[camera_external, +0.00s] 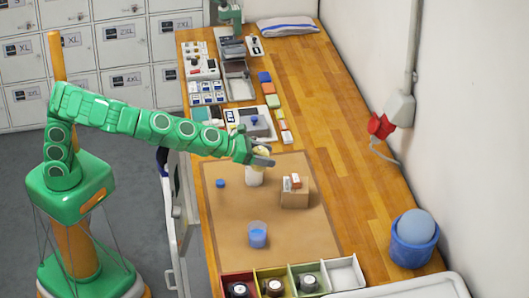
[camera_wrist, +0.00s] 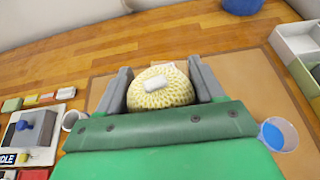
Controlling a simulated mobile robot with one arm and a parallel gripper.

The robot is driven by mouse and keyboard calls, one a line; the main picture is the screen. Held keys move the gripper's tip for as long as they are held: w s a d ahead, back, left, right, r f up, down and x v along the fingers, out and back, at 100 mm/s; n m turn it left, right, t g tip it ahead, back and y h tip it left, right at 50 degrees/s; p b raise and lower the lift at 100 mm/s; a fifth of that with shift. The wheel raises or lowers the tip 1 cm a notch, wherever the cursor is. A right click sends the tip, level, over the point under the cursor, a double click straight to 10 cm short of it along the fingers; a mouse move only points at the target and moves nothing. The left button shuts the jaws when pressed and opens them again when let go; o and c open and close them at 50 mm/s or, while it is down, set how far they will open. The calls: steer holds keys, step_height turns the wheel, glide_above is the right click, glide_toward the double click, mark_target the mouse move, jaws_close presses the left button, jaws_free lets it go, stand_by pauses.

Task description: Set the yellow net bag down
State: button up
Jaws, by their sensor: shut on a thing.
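The yellow net bag (camera_wrist: 160,92) is a rounded knitted bundle with a white tag on top. In the wrist view it sits between the two grey fingers of my gripper (camera_wrist: 161,84), which are shut on it. In the external view my gripper (camera_external: 263,154) is over the far part of the brown mat (camera_external: 225,215), and only a little of the bag shows between the fingers. A white cup (camera_external: 254,177) appears just below the gripper in that view; whether the bag touches it I cannot tell. The bag's underside is hidden.
A cardboard box (camera_external: 294,199) with small packets stands right of the white cup. Compartment bins (camera_external: 342,271) line the near end. The bench's right side has bare wood.

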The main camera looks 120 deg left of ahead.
steer(key=shift+w+a+m+t+h, duration=1.5)
steer(key=shift+a+m+h, duration=0.65)
steer(key=shift+a, duration=2.55)
steer(key=s+a+r+m+t+h, duration=0.1)
steer(key=s+a+r+m+h, duration=0.1)
steer(key=s+a+m+h, duration=0.5)
steer(key=f, duration=0.6)
steer(key=w+a+f+n+y, duration=0.1)
steer(key=f, duration=0.4)
steer(key=a+f+n+y, duration=0.1)
steer(key=f, duration=0.5)
steer(key=shift+w+a+f+n, duration=0.1)
steer(key=shift+w+f+n, duration=0.15)
steer(key=shift+w+f, duration=0.15)
steer(key=shift+f, duration=0.1)
steer(key=o, duration=1.1)
steer(key=shift+c, duration=0.2)
steer(key=shift+s+r, duration=0.35)
steer(key=shift+s, duration=0.05)
steer(key=shift+v, duration=5.6)
